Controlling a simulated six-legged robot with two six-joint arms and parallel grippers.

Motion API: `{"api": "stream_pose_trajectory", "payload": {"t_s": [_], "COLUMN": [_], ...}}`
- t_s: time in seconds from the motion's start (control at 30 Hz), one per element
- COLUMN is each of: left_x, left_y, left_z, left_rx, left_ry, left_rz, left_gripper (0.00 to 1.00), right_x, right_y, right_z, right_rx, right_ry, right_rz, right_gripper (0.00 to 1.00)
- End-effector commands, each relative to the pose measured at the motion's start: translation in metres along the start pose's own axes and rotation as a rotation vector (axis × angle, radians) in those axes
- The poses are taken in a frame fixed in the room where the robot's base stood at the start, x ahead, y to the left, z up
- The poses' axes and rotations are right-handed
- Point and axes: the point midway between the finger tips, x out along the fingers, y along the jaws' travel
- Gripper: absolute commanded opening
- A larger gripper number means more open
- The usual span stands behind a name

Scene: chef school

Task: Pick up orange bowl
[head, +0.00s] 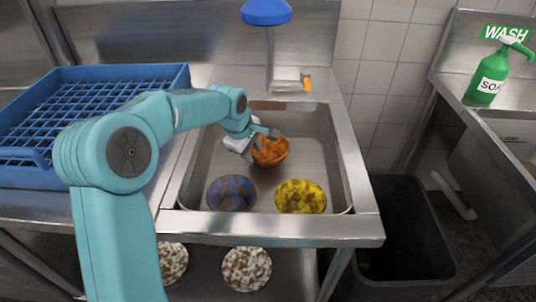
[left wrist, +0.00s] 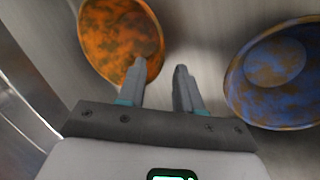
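The orange bowl (head: 272,152), blotched with brown, sits in the metal sink, toward its back. My left gripper (head: 262,140) is at the bowl's left side in the head view. In the left wrist view, the gripper (left wrist: 161,70) has its two fingers apart. The left finger overlaps the near rim of the orange bowl (left wrist: 110,35), and the right finger is over bare sink floor. I cannot tell whether the finger touches the bowl. My right gripper is not in view.
A blue bowl (head: 231,193) and a yellow bowl (head: 300,197) lie at the sink's front. A blue rack (head: 120,75) stands left of the sink (head: 345,150). A faucet with a blue top (head: 266,12) is behind. A black bin (head: 400,240) stands right.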

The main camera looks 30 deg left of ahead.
Motion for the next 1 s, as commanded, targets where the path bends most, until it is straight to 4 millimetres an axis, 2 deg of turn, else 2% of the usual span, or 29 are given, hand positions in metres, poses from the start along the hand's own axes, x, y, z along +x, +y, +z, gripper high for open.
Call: {"api": "stream_pose_trajectory", "payload": {"t_s": [0.13,0.4,0.67,0.7,0.8,1.0], "left_x": [0.013,0.053,0.057,0.057,0.057,0.057], "left_y": [0.001,0.004,0.004,0.004,0.004,0.004], "left_z": [0.0,0.002,0.002,0.002,0.002,0.002], "left_rx": [0.0,-0.001,-0.001,-0.001,-0.001,-0.001], "left_ry": [0.0,0.0,0.0,0.0,0.0,0.0], "left_rz": [-0.001,0.0,0.001,0.001,0.001,0.001], "left_gripper": [0.35,0.35,0.35,0.32,0.0,0.0], "right_x": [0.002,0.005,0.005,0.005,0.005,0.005], "right_y": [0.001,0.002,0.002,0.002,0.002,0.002], "right_z": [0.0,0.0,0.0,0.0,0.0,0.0], "right_rx": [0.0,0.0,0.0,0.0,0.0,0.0], "right_ry": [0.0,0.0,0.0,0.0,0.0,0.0], "right_rz": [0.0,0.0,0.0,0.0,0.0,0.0], "right_gripper": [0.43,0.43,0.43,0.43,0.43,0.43]}}
